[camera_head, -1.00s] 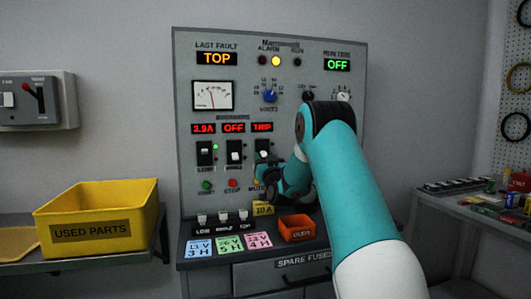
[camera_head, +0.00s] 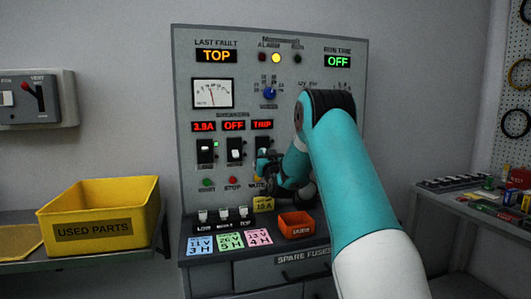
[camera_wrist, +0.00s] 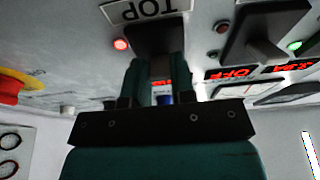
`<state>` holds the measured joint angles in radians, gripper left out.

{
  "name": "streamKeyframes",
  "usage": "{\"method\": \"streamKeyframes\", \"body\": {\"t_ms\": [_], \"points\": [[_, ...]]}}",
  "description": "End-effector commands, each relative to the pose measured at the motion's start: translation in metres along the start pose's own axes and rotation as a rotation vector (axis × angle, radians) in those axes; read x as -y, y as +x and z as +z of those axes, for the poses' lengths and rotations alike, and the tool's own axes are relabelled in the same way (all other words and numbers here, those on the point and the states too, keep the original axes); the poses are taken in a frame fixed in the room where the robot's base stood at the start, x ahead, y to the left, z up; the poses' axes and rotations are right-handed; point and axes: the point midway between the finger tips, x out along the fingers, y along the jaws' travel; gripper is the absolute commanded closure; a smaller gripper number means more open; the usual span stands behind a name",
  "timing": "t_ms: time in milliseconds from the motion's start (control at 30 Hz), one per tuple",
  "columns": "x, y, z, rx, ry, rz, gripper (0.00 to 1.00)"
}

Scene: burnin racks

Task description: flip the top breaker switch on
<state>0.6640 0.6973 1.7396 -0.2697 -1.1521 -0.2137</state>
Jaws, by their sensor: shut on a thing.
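The top breaker switch is the rightmost of the three black breakers on the grey panel (camera_head: 350,60); the display (camera_head: 262,125) above it reads TRIP. In the head view my gripper (camera_head: 263,160) covers most of it. In the wrist view, which is upside down, the breaker's black housing (camera_wrist: 155,36) sits beside the TOP label (camera_wrist: 146,9). There my gripper (camera_wrist: 157,65) reaches up to that housing, its teal fingers shut on the switch lever, which is largely hidden between them. The lever's exact tilt cannot be told.
The other two breakers, left (camera_head: 205,150) and middle (camera_head: 235,150), stand close to the left. Below are push buttons, a yellow tag (camera_head: 263,204) and a small orange bin (camera_head: 296,225) on the ledge. A yellow used-parts bin (camera_head: 98,230) stands at left.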

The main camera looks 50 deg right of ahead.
Motion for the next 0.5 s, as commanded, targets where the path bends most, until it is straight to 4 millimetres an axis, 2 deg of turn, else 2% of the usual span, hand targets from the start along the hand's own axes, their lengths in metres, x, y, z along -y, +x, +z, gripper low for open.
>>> {"method": "streamKeyframes", "body": {"t_ms": [33,500], "points": [[0.0,0.002,-0.009,0.032,-0.001,0.0,1.0],[0.0,0.005,-0.029,0.45,0.0,0.0,1.0]]}}
